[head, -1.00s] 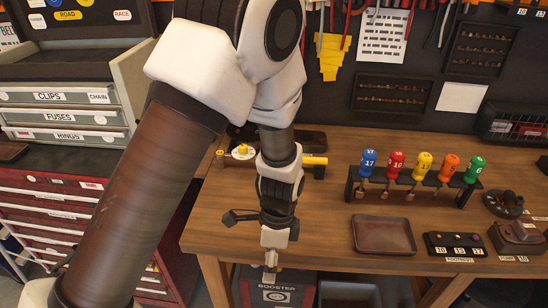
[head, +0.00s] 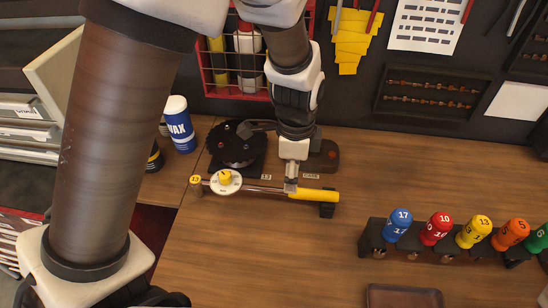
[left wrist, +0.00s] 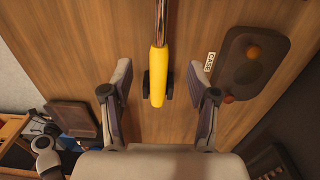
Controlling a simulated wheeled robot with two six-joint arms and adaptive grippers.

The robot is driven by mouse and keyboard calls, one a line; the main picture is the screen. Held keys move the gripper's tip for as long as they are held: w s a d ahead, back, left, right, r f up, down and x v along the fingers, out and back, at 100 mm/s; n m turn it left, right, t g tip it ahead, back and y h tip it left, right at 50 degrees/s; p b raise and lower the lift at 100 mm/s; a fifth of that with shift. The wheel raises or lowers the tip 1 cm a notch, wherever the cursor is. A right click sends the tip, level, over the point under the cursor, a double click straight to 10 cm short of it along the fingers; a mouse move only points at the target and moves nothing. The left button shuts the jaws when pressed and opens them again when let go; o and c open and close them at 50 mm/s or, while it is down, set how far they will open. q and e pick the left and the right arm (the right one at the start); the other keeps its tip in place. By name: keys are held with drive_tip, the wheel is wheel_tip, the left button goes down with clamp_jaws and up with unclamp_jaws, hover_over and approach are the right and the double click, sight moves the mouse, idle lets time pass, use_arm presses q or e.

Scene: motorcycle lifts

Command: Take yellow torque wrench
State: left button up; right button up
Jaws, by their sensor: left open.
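The yellow torque wrench (head: 264,189) lies across the back left of the wooden bench, its yellow handle at the right resting on a black holder (head: 327,210) and its round dial end at the left. In the left wrist view the yellow handle (left wrist: 158,75) points down between my fingers. My left gripper (head: 290,187) is over the wrench shaft by the handle in the head view. In the left wrist view the left gripper (left wrist: 160,100) is open, one finger on each side of the handle, apart from it. My right gripper is not in view.
A rack (head: 440,240) of numbered coloured drivers stands at the right. A dark disc (head: 237,143) on a stand and a brown case (head: 322,157) sit behind the wrench. A WAX can (head: 179,125) stands at left. A brown tray (head: 404,297) lies at the front right.

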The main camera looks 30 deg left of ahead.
sight(261, 189)
use_arm(q)
drive_tip(key=shift+w+a, duration=0.15)
drive_tip(key=shift+w, duration=0.15)
drive_tip(key=shift+s+d+f+p, duration=0.2)
drive_tip(key=shift+s+f, duration=0.15)
drive_tip(key=shift+f, duration=0.3)
drive_tip(key=shift+s+d+f+p, duration=0.2)
drive_tip(key=shift+s+f, duration=0.1)
drive_tip(key=shift+f, duration=0.3)
drive_tip(key=f, duration=0.3)
drive_tip(key=w+f, duration=0.1)
drive_tip(key=shift+a+f+p, duration=0.3)
drive_tip(key=shift+f+p, duration=0.05)
drive_tip(key=shift+s, duration=0.1)
drive_tip(key=shift+s+d+r, duration=0.15)
drive_tip(key=shift+c, duration=1.4)
clamp_jaws()
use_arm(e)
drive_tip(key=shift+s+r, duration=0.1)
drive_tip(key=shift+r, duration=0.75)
